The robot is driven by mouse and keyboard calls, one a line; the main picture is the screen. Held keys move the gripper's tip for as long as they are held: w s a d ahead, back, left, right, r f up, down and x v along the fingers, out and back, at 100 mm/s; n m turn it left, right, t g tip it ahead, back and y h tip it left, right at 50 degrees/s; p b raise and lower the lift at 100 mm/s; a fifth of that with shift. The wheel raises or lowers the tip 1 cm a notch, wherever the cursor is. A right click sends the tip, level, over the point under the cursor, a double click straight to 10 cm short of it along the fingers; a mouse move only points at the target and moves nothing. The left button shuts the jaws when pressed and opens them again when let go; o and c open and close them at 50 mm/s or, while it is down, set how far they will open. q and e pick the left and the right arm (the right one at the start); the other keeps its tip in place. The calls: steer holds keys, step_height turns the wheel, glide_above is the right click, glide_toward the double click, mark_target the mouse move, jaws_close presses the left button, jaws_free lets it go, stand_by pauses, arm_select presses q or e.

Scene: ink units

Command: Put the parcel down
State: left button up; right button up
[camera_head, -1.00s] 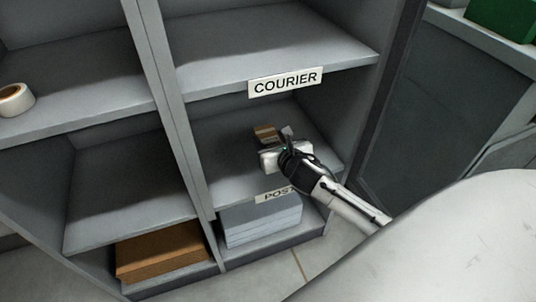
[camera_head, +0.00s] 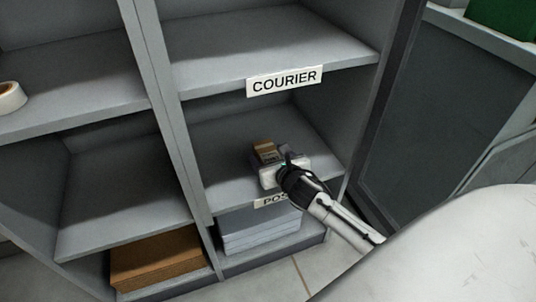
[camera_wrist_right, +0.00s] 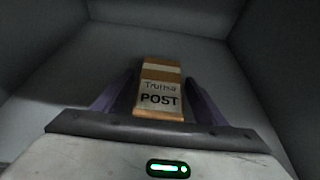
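The parcel (camera_head: 265,152) is a small brown box inside the compartment below the COURIER label. In the right wrist view the parcel (camera_wrist_right: 160,98) shows a pale label reading "POST", with a less clear word above it. The POST shelf label (camera_head: 269,201) on this compartment's front edge is partly covered by my gripper. I cannot tell whether the parcel touches the shelf floor. My left gripper is out of view.
The shelf floor (camera_head: 225,150) around the parcel is bare. The COURIER label (camera_head: 284,80) is on the shelf edge above. Grey-white stacked sheets (camera_head: 258,231) lie below, brown stacked sheets (camera_head: 158,264) at lower left. A tape roll (camera_head: 10,97) sits at far left.

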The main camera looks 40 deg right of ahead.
steer(key=p+v, duration=0.4)
steer(key=v, duration=0.6)
steer(key=shift+s+a+r, duration=0.1)
steer(key=shift+s+r, duration=0.05)
steer(key=shift+s, duration=0.2)
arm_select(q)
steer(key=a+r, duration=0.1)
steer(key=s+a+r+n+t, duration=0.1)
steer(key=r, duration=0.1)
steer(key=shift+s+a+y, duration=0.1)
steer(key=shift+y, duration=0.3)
arm_select(e)
steer(key=s+a+f+m+g+y, duration=0.1)
steer(key=s+a+m, duration=0.7)
steer(key=m, duration=0.8)
steer(key=s+a+f+m+g+y, duration=0.2)
steer(key=s+a+m+y, duration=0.3)
steer(key=s+a+m, duration=0.4)
steer(key=a+f+m, duration=0.1)
steer(key=a+m, duration=0.1)
steer(key=m, duration=0.4)
steer(key=shift+f+m+g, duration=0.3)
steer(key=shift+f+m, duration=0.1)
